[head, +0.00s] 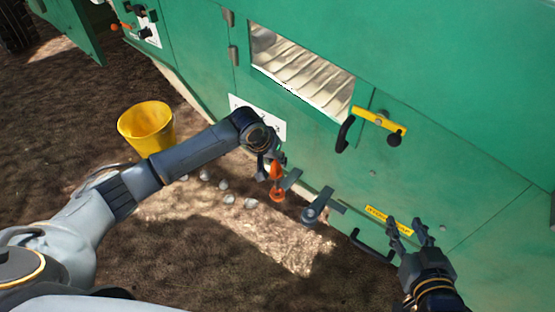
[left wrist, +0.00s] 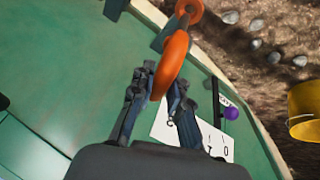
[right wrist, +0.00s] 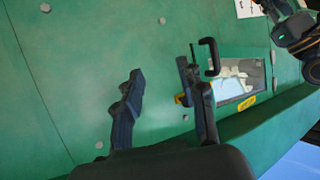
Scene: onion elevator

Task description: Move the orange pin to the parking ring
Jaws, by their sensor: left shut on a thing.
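My left gripper (head: 268,174) is shut on the orange pin (head: 276,169) by its upper end, beside the green panel. In the left wrist view the pin (left wrist: 173,62) shows at the fingertips. Just below it is an orange ring (head: 278,195) on a dark bracket; whether the pin's lower end is inside or above this ring I cannot tell. A dark grey ring (head: 308,215) on a second bracket is to the right. No label shows which is the parking ring. My right gripper (head: 408,228) is open and empty before the panel; its spread fingers show in the right wrist view (right wrist: 158,88).
A yellow bucket (head: 147,128) stands on the soil at left, with several pale onions (head: 224,184) on the ground. The green machine (head: 440,80) has a window, a yellow latch bar (head: 379,120) and a dark handle (head: 344,134). Open ground lies below the brackets.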

